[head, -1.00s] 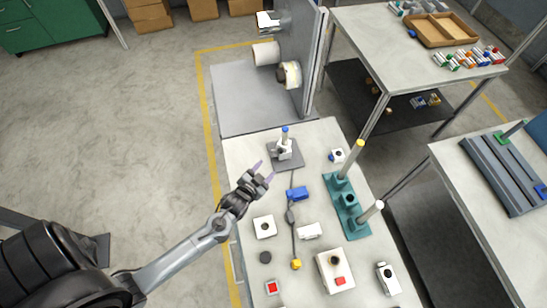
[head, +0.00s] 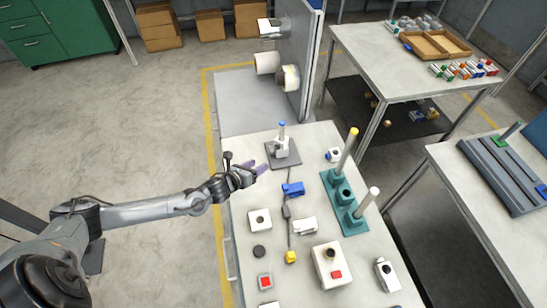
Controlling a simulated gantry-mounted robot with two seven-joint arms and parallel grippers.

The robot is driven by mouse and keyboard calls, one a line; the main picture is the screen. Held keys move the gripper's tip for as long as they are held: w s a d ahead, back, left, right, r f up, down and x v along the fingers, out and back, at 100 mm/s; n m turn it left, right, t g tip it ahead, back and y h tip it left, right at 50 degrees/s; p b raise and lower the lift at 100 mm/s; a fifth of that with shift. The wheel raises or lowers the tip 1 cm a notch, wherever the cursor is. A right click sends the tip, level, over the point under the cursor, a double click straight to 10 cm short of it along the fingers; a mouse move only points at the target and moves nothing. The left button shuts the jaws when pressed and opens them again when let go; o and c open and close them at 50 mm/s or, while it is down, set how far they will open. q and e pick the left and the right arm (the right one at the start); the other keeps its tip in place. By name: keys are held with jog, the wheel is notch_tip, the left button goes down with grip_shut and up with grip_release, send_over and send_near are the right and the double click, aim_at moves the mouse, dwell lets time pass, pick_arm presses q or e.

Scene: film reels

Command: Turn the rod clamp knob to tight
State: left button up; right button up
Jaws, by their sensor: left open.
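A small stand with a grey base plate (head: 283,154) sits at the far left of the workbench. It carries an upright rod with a blue tip (head: 282,126) and a white clamp-like block (head: 282,146), which may be the rod clamp. Its knob is too small to make out, so I cannot tell its setting. My left gripper (head: 263,168) is open and empty over the bench's left edge. Its purple fingertips point right, just front-left of the stand's base, apart from the clamp block. My right gripper is out of view.
A blue block (head: 293,188) and a cable with a yellow end (head: 290,257) lie in front of the stand. A teal fixture (head: 344,200) with upright posts stands to the right. Several boxes with buttons or knobs fill the front of the bench (head: 322,294).

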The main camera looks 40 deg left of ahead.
aim_at(277, 148)
pick_arm(q)
jog(key=x, duration=0.3)
jog(key=r+b+x, duration=0.1)
jog(key=x, duration=0.3)
jog(key=a+x, duration=0.1)
jog(key=x, duration=0.3)
jog(key=shift+w+r+b, duration=0.25)
jog(key=shift+w+b, duration=0.1)
jog(key=shift+w, duration=0.25)
jog(key=shift+c, duration=0.4)
grip_shut()
